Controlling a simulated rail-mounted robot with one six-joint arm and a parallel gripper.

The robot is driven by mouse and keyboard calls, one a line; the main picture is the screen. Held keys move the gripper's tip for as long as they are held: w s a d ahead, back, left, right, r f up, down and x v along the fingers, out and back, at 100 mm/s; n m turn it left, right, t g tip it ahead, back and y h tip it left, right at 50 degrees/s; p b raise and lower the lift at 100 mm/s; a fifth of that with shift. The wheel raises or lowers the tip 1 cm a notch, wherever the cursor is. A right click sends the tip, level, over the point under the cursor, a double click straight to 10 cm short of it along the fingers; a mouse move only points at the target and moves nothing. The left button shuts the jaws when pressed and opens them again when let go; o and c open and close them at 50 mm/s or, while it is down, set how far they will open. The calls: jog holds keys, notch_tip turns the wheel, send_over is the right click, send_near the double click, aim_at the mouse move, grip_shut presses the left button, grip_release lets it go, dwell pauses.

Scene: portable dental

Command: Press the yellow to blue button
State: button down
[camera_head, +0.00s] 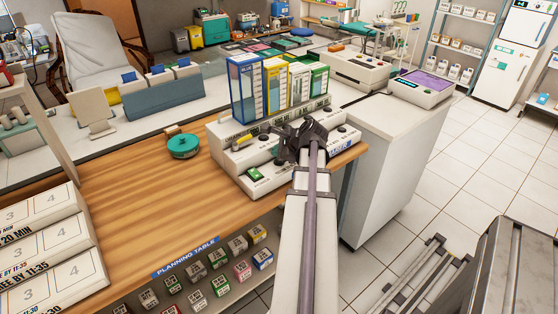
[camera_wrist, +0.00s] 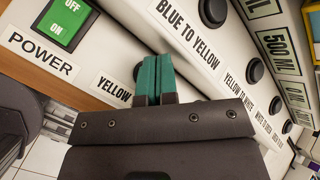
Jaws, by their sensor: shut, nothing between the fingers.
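The white control panel (camera_head: 232,160) stands on the wooden table. In the wrist view, a label starting "YELLOW" (camera_wrist: 112,89) runs behind my fingers, which hide the rest of its words. A dark button edge (camera_wrist: 137,71) shows just left of the fingertips; most of it is hidden. My gripper (camera_wrist: 156,78) is shut and empty, with its teal fingertips over or against this spot; I cannot tell whether they touch. The gripper also shows over the panel in the head view (camera_head: 298,135). The "BLUE TO YELLOW" button (camera_wrist: 213,11) and "YELLOW TO WHITE" button (camera_wrist: 255,71) are beside it.
A green power switch (camera_wrist: 65,20) is left of the buttons. Blue (camera_head: 245,90), yellow (camera_head: 274,85) and green (camera_head: 318,82) frames stand behind the panel. A teal round object (camera_head: 184,146) lies on the table to the left. Bare wood (camera_head: 130,200) lies in front of it.

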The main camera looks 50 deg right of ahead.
aim_at(279, 162)
notch_tip(279, 162, up, 5)
jog(key=p, duration=0.4)
jog(key=shift+p, duration=0.35)
jog(key=shift+f, duration=0.1)
dwell(1.4)
